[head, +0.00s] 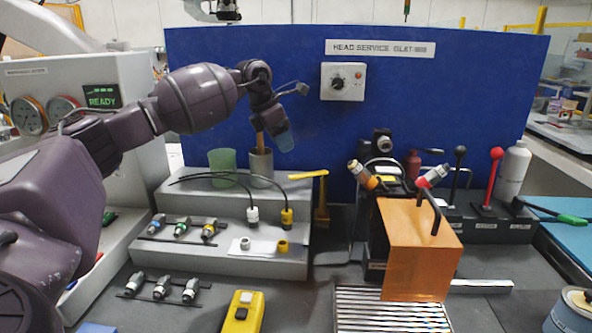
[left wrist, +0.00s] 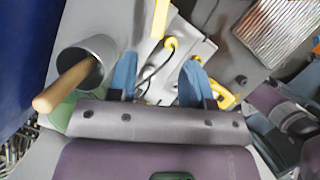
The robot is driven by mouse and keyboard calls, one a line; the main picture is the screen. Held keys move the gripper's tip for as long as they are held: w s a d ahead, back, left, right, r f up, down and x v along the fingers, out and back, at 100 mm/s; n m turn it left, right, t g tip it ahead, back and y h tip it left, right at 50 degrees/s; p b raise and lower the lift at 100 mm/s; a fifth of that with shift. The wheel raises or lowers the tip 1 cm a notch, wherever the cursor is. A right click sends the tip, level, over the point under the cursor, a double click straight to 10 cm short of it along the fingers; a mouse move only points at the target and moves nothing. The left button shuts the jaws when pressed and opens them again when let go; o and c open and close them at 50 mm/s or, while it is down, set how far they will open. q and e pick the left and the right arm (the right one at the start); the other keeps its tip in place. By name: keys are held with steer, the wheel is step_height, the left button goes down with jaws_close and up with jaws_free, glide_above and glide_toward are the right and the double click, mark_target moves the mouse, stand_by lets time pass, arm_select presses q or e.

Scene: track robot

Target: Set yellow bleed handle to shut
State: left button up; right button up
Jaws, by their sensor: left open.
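The yellow bleed handle (head: 308,175) is a flat lever on top of a brownish upright post (head: 321,205) in front of the blue panel. It lies about level and points left from the post. A yellow bar, seemingly this handle (left wrist: 160,18), shows at the top edge of the left wrist view. My left gripper (head: 283,138) points down above and left of the handle, apart from it. Its blue fingers (left wrist: 157,82) are spread with nothing held between them. My right gripper is not in view.
A grey cup (head: 261,165) with a wooden-handled tool and a green cup (head: 222,160) stand below my left gripper. Black cables with white and yellow plugs (head: 287,217) lie on the grey step. An orange see-through cover (head: 415,250) stands right of the post.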

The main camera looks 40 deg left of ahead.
mark_target(298, 175)
arm_select(q)
steer(key=x, duration=0.9)
steer(key=shift+w+d+f+b, duration=0.1)
steer(key=shift+b, duration=0.3)
steer(key=shift+c, duration=0.2)
jaws_close()
